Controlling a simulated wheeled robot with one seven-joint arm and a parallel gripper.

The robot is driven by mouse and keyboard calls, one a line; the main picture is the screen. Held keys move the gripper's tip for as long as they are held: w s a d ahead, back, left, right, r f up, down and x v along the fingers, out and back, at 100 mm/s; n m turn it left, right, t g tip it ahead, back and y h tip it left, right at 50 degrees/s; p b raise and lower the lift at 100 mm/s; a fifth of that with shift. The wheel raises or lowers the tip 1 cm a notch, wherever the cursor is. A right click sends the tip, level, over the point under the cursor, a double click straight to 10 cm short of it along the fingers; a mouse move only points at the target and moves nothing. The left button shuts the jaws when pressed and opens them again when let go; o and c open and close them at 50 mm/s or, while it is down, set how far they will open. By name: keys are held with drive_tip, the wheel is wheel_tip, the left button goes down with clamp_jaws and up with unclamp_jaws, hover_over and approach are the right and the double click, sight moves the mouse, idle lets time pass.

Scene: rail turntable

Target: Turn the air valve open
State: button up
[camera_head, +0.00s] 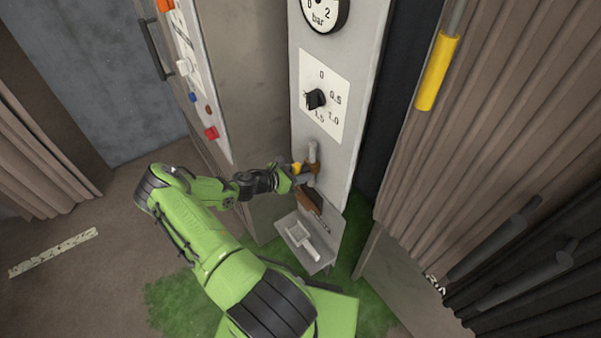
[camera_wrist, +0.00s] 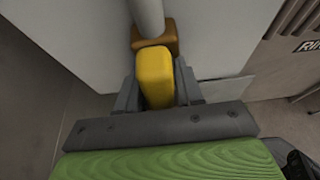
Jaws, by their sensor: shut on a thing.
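The air valve has a yellow handle (camera_wrist: 155,76) and a brown brass-like body (camera_wrist: 152,41) on a grey vertical pipe (camera_wrist: 148,14). In the head view the yellow handle (camera_head: 296,168) sits low on the pale panel, below the dial. My gripper (camera_wrist: 157,88) is shut on the yellow handle, with one finger on each side of it. In the head view my gripper (camera_head: 299,177) reaches the valve from the left. The fingers hide part of the handle and the valve body.
A black knob (camera_head: 316,98) with a 0 to 1.5 scale and a bar gauge (camera_head: 325,12) are above the valve. A brown-handled item (camera_head: 309,203) and a grey tray (camera_head: 304,243) are below. A cabinet with buttons stands left, and brown curtains (camera_head: 500,110) hang right.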

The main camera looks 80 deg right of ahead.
drive_tip(key=shift+a+f, duration=0.15)
drive_tip(key=shift+f, duration=0.1)
drive_tip(key=o, duration=0.7)
drive_tip(key=shift+c, duration=0.2)
drive_tip(key=shift+o, duration=0.7)
drive_tip(key=shift+r, duration=0.1)
drive_tip(key=v, duration=1.5)
drive_tip(key=shift+a+r+p, duration=0.15)
drive_tip(key=shift+r+p, duration=0.15)
drive_tip(key=shift+p, duration=0.15)
drive_tip(key=shift+w, duration=0.15)
